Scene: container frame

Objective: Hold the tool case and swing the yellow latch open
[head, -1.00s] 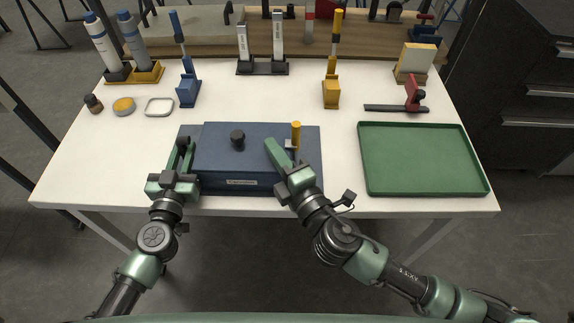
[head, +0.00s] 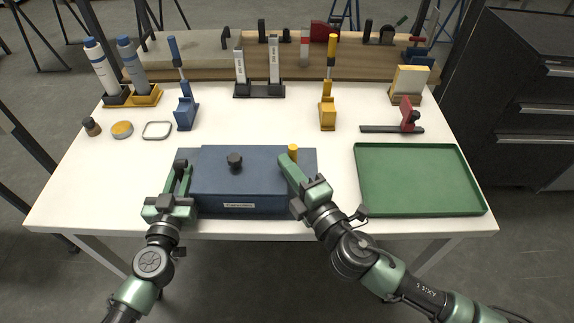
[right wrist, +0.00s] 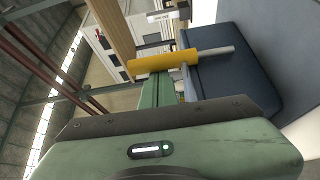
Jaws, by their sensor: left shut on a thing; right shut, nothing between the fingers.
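The blue tool case (head: 240,205) lies on the white table near its front edge, with a dark knob (head: 235,161) on its lid. The yellow latch (head: 292,152) stands up near the right end of the lid; in the right wrist view its yellow grip (right wrist: 163,61) lies across just beyond my fingers. My left gripper (head: 182,168) is shut on the case at its left end. My right gripper (head: 285,162) is shut and empty, its tip right beside the latch on the left. It hides the latch's foot; I cannot tell whether they touch.
A green tray (head: 420,212) is to the right of the case. A red-handled tool (head: 408,117), a yellow stand (head: 327,115) and a blue stand (head: 186,114) are behind. A small jar (head: 92,127), a round tin (head: 122,129) and a ring (head: 157,130) lie at the left.

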